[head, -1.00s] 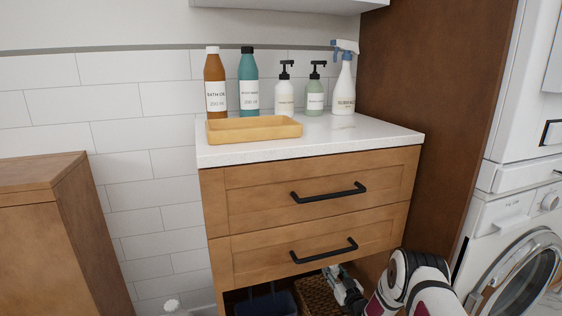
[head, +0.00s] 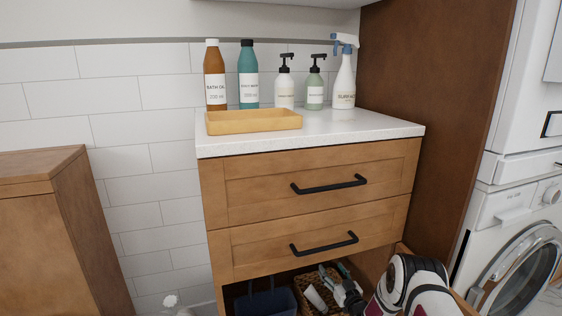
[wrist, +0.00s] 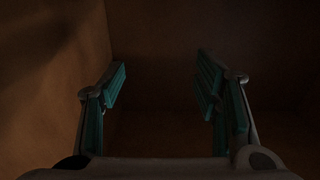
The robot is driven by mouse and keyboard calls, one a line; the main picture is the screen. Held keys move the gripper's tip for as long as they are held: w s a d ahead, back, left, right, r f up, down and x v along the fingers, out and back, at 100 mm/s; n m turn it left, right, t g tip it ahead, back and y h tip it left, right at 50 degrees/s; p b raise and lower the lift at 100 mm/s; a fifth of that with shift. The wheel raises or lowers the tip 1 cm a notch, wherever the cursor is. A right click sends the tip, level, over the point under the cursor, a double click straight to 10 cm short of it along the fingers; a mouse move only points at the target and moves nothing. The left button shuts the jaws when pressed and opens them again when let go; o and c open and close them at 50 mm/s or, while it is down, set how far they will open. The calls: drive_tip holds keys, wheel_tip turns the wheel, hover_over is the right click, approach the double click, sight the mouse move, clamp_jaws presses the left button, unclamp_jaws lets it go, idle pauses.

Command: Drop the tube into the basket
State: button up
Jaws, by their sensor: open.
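A white tube (head: 315,298) shows at the bottom of the head view, lying tilted over or in the brown woven basket (head: 301,283); I cannot tell which. The basket is low in the cabinet, below the two closed drawers, and partly hidden by my gripper and arm. My gripper (head: 328,280) is open at the basket, just right of the tube. In the dark wrist view my gripper (wrist: 163,75) has its two fingers apart with nothing visible between them. Only dim brown surfaces show beyond them.
A dark blue bin (head: 268,301) stands left of the basket. The drawer fronts with black handles (head: 324,244) are close above my gripper. The counter (head: 370,135) holds a yellow tray (head: 254,121) and several bottles. A washer (head: 520,265) is at the right.

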drive_tip(key=v, duration=1.2)
